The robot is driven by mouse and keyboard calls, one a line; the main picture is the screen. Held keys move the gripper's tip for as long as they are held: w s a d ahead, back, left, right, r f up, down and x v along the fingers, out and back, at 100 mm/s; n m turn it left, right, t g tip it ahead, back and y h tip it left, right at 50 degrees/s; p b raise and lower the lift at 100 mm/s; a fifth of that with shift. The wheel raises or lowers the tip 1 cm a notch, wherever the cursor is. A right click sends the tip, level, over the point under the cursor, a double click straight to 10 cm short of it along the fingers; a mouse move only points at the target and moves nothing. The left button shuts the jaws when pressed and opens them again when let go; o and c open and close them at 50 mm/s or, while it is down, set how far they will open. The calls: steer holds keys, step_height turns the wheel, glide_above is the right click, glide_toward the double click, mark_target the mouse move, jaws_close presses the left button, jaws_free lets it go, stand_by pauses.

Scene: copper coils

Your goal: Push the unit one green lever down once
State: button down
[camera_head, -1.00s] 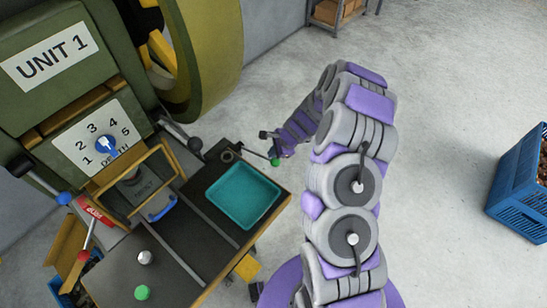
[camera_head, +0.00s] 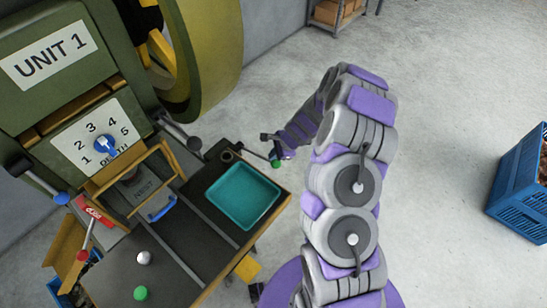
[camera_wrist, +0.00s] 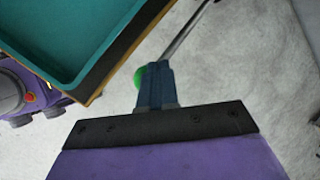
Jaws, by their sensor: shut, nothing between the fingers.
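The green lever is a thin dark rod with a green ball knob (camera_head: 277,163) at its end. It sticks out from the right back side of the unit 1 bench, past the teal tray. My gripper (camera_head: 268,137) is at the knob in the head view, small and partly hidden by my wrist. In the wrist view my gripper (camera_wrist: 155,68) is shut and empty. The green knob (camera_wrist: 139,76) shows just left of the fingers, partly hidden behind them. The rod (camera_wrist: 188,33) runs to the upper right. I cannot tell whether the fingers touch the knob.
The teal tray (camera_head: 242,196) lies on the bench left of the lever. A second green knob (camera_head: 140,293) and a silver knob (camera_head: 144,258) are near the bench front. Red (camera_head: 82,255) and blue (camera_head: 62,198) knobs are left. A blue crate (camera_head: 517,190) stands right on clear floor.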

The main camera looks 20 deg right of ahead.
mark_target(276, 161)
steer(key=shift+s+d+f+b, duration=0.15)
steer(key=shift+f+b, duration=0.1)
steer(key=shift+f, duration=0.3)
steer(key=shift+s+d+f+b, duration=0.15)
steer(key=shift+f+b, duration=0.15)
steer(key=shift+f, duration=0.2)
steer(key=shift+s+d+f+b, duration=0.15)
steer(key=shift+f+b, duration=0.1)
steer(key=shift+f, duration=0.3)
stand_by(1.6)
steer(key=shift+a, duration=0.15)
stand_by(0.3)
steer(key=shift+w+a+r+p, duration=0.2)
steer(key=shift+w+r+p, duration=0.05)
steer(key=shift+r+p, duration=0.6)
steer(key=shift+w+a+r+p, duration=0.15)
steer(key=shift+w+r+p, duration=0.15)
steer(key=shift+r+p, duration=0.55)
steer(key=shift+w+a+r+p, duration=0.25)
steer(key=shift+r+p, duration=0.4)
steer(key=shift+r, duration=0.4)
steer(key=r+p, duration=0.1)
steer(key=w+r+p, duration=0.1)
steer(key=r, duration=0.1)
steer(key=a+r+p, duration=0.1)
steer(key=p, duration=0.1)
steer(key=shift+w+r, duration=0.25)
steer(key=shift+r, duration=0.1)
